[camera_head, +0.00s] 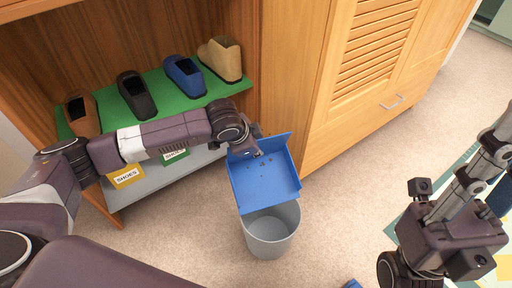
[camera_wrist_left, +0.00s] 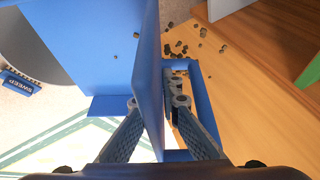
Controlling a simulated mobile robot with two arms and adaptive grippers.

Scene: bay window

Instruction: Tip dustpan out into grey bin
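The blue dustpan (camera_head: 262,186) is above the grey bin (camera_head: 272,236) in the head view, its lower edge over the bin's mouth. Several dark crumbs (camera_head: 263,163) lie on the pan's upper part. My left gripper (camera_head: 252,151) is at the pan's upper left edge, partly hidden. In the left wrist view its fingers (camera_wrist_left: 158,108) close on a blue part of the dustpan (camera_wrist_left: 150,60). In that view many crumbs (camera_wrist_left: 178,48) show against brown wood; I cannot tell whether they rest or fall. My right arm is at the lower right; its fingers do not show.
A wooden cabinet (camera_head: 350,70) stands close behind the dustpan. Shoes (camera_head: 137,95) stand on a green shelf (camera_head: 160,90) at the left. A blue piece labelled SWEEP (camera_wrist_left: 20,82) shows at the left of the wrist view. Carpet (camera_head: 335,215) is clear right of the bin.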

